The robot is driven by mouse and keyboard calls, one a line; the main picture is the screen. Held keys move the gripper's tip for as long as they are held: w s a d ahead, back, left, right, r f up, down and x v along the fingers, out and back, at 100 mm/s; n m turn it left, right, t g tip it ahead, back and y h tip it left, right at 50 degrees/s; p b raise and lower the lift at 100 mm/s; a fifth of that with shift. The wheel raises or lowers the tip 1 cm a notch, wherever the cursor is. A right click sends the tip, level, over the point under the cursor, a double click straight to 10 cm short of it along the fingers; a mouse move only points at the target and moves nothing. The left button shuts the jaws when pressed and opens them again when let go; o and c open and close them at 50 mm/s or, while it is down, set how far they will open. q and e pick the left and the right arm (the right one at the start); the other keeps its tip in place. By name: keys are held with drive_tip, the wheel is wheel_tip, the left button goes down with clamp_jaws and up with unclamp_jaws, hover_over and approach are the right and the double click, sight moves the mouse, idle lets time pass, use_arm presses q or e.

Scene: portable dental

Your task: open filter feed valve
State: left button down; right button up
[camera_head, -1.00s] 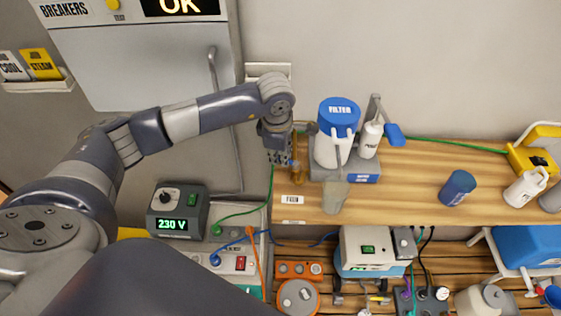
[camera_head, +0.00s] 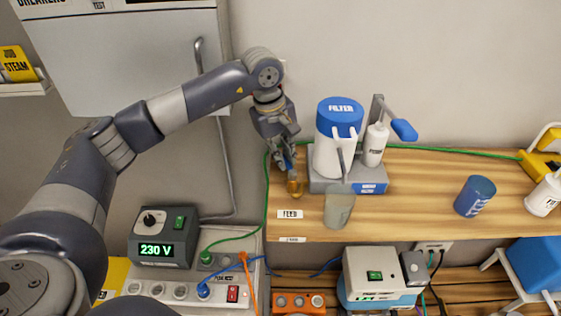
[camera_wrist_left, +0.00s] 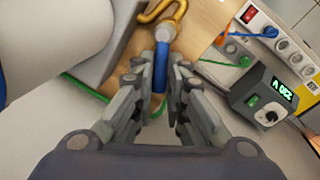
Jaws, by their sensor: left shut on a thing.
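The feed valve is a brass fitting (camera_head: 295,188) with a blue handle (camera_head: 288,165), just behind the FEED label (camera_head: 290,214) on the wooden counter. My left gripper (camera_head: 286,163) reaches down on it from above and is shut on the blue handle. In the left wrist view the blue handle (camera_wrist_left: 160,70) stands between the two fingers, with the curved brass pipe (camera_wrist_left: 160,12) beyond it. The white filter housing (camera_head: 330,152) with a blue FILTER lid stands just right of the gripper. My right gripper is not in view.
A grey cup (camera_head: 339,208) stands in front of the filter base. A white bottle (camera_head: 374,146) with a blue-ended lever is to its right, and a blue cup (camera_head: 474,196) farther right. A 230 V box (camera_head: 163,238) sits lower left. The counter between the cups is clear.

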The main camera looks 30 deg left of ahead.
use_arm(q)
drive_tip(key=shift+w+d+r+m+b, duration=0.1)
drive_tip(key=shift+w+m+b, duration=0.15)
drive_tip(key=shift+m, duration=0.35)
drive_tip(key=c, duration=1.6)
unclamp_jaws()
wheel_tip(320, 180, up, 12)
drive_tip(key=s+a, duration=0.1)
drive_tip(key=s, duration=0.1)
drive_tip(key=shift+a, duration=0.25)
drive_tip(key=shift+w, duration=0.1)
drive_tip(key=shift+c, duration=0.2)
